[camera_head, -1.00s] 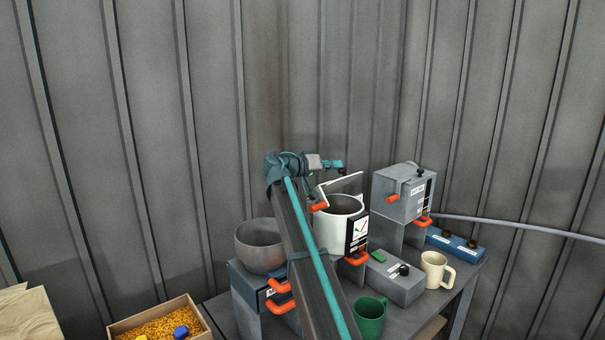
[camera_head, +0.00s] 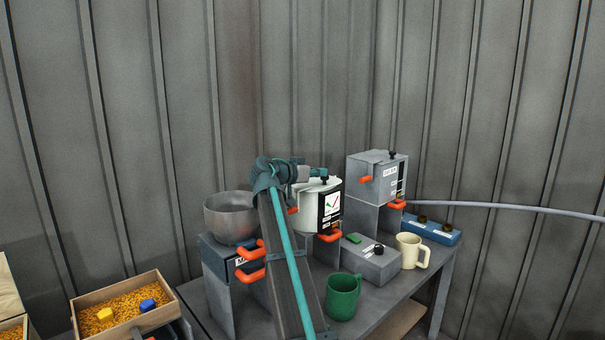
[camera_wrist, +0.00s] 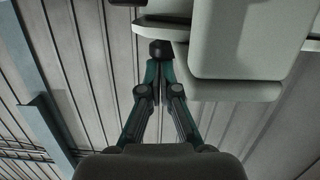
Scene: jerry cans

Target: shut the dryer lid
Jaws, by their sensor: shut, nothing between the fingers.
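The dryer is a white round pot (camera_head: 312,218) with a black front panel and an orange handle below, on the table. Its pale lid (camera_head: 308,187) lies low across the top, flat or nearly so; I cannot tell whether it is fully seated. My gripper (camera_head: 320,172) is at the lid's upper side, partly hidden behind my own arm. In the wrist view my gripper (camera_wrist: 160,48) has its fingers together and empty, next to a pale flat shape (camera_wrist: 240,45) that looks like the dryer or its lid. Contact is not clear.
A grey bowl (camera_head: 231,218) sits on a box left of my arm. A grey machine (camera_head: 376,180) stands to the right. A green mug (camera_head: 343,298), a cream mug (camera_head: 410,250) and a grey control box (camera_head: 370,262) stand in front. A crate of yellow grains (camera_head: 128,310) is at lower left.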

